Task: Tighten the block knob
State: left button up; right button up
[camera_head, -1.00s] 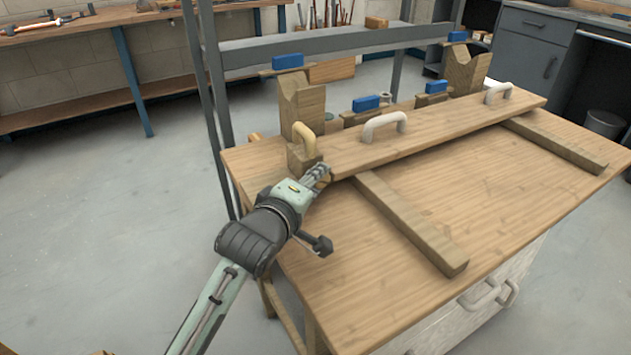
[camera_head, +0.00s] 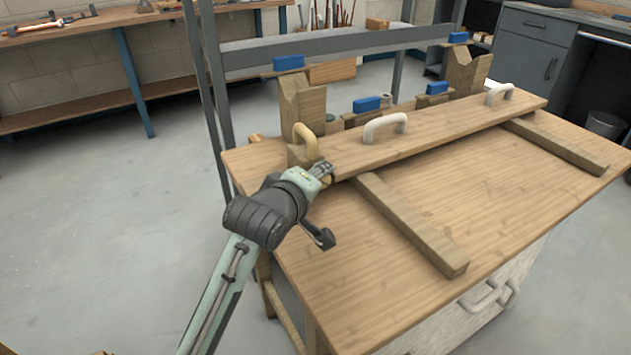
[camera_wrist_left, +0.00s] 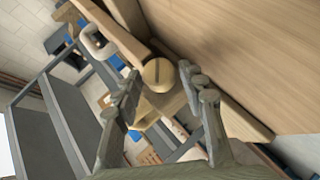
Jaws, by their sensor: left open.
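The block knob (camera_wrist_left: 158,75) is a round, pale wooden knob with a dark slot across its face. In the left wrist view it sits between the tips of my left gripper (camera_wrist_left: 160,78). The fingers are open on both sides of it, and I cannot tell whether either touches it. There the knob is mostly hidden by the fingers. My right gripper is not seen.
The long board (camera_head: 440,132) with white handles lies across the workbench (camera_head: 370,285) over two wooden bars (camera_head: 410,225). A notched wooden stand (camera_head: 301,105) and blue-handled clamps (camera_head: 366,104) are behind it. The bench's front is clear.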

pick_arm(q)
jog(key=v, duration=1.2)
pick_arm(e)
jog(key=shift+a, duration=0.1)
pick_arm(q)
jog(key=shift+c, duration=0.2)
jog(key=w+f+h, duration=0.1)
jog(key=w+f+m+h, duration=0.1)
jog(key=f, duration=0.1)
jog(key=shift+w+d+f+h, duration=0.1)
jog(key=shift+d+h, duration=0.1)
jog(key=shift+h, duration=0.2)
jog(key=shift+w+a+f+h, duration=0.3)
jog(key=shift+w+a+h, duration=0.45)
jog(key=shift+a+h, duration=0.05)
jog(key=shift+w+a, duration=0.2)
jog(key=shift+a, duration=0.1)
jog(key=shift+w+d+h, duration=0.1)
jog(key=shift+w+h, duration=0.2)
jog(key=x, duration=0.7)
jog(key=shift+d, duration=0.1)
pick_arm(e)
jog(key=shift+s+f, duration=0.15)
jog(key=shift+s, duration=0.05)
